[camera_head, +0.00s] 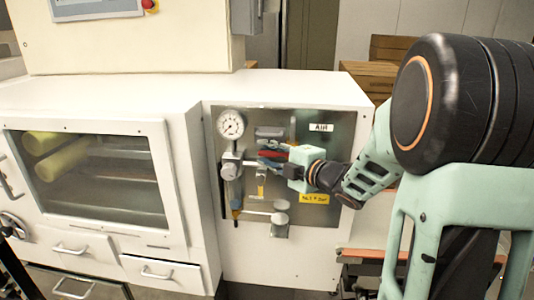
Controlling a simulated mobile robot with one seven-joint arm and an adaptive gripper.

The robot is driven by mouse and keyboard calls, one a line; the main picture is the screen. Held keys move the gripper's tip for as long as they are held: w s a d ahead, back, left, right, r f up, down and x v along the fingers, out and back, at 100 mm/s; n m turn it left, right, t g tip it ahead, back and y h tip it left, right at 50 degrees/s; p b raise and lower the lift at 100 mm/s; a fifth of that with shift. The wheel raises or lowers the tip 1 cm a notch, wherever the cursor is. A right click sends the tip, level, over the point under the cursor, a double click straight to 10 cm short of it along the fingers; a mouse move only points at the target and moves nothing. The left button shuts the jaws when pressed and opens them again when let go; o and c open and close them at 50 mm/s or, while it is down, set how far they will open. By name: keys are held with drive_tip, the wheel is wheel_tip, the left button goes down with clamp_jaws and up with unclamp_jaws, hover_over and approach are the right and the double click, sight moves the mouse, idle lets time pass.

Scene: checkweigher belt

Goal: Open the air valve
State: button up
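The air panel (340,150) is a dark recessed plate in the white cabinet, with an "AIR" label (321,127) at its upper right. A round pressure gauge (231,123) sits at its upper left, above a silver fitting (232,165). A pipe leads to another silver fitting (281,219) lower down. My gripper (268,156) reaches in from the right, in front of the panel's middle, beside a red part and a small yellow part (262,184). Which part is the valve handle is unclear, as my gripper covers some of it. The fingers are too small to tell open from shut, or touching.
A yellow label (314,198) is below my wrist. To the left is a cabinet window (90,180) with drawers (160,268) and a handwheel (12,226). A red emergency button (149,5) is at the top. Cardboard boxes (368,75) stand behind the cabinet.

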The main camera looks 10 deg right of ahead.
drive_tip(key=shift+c, duration=0.4)
clamp_jaws()
drive_tip(key=shift+m+t+b, duration=0.3)
drive_tip(key=shift+b, duration=1)
drive_tip(key=shift+r+t+y, duration=0.3)
drive_tip(key=shift+r, duration=0.1)
drive_tip(key=shift+o, duration=0.4)
unclamp_jaws()
drive_tip(key=shift+p, duration=0.85)
